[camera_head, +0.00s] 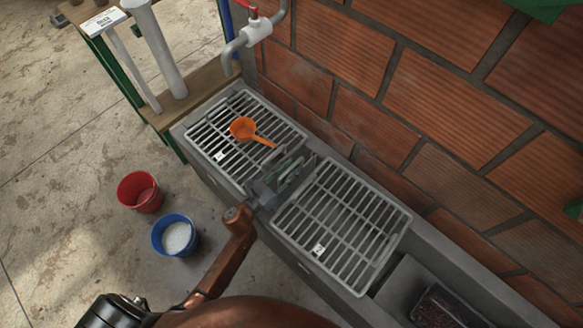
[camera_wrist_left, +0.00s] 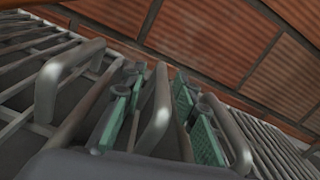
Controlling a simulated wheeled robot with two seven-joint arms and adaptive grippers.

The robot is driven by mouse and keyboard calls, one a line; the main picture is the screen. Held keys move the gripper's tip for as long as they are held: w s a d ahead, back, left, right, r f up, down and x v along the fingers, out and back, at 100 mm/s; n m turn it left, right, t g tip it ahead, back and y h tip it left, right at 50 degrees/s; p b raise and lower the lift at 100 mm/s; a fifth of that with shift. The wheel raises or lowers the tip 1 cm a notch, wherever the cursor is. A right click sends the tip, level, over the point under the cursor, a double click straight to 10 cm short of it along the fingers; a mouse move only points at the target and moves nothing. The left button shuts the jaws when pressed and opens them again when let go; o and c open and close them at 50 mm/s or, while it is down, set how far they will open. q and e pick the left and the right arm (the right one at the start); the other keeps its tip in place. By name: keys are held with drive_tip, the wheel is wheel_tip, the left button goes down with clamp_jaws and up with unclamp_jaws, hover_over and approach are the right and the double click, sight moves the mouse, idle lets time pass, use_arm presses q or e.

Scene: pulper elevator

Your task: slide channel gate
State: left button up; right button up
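The channel gate's grey metal handle (camera_wrist_left: 155,118) stands in the middle of the left wrist view, in the narrow gap between two slatted grates. My left gripper (camera_head: 287,172) is down at this gap. In the left wrist view, its green-padded fingers (camera_wrist_left: 160,100) are apart, one on each side of the handle. I see slim gaps between pads and handle, so a firm hold does not show. The gate plate below the handle is hidden by the gripper and grates. My right gripper is not in view.
The left grate (camera_head: 207,138) bears an orange scoop (camera_head: 243,129). The right grate (camera_head: 342,222) is bare apart from a small white tag. Grate handles stand close to both fingers. A brick wall (camera_head: 440,95) runs behind. Red (camera_head: 138,191) and blue (camera_head: 174,236) buckets stand on the floor.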

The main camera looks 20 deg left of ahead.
use_arm(q)
drive_tip(key=v, duration=1.2)
drive_tip(key=shift+r, duration=0.1)
idle(0.4)
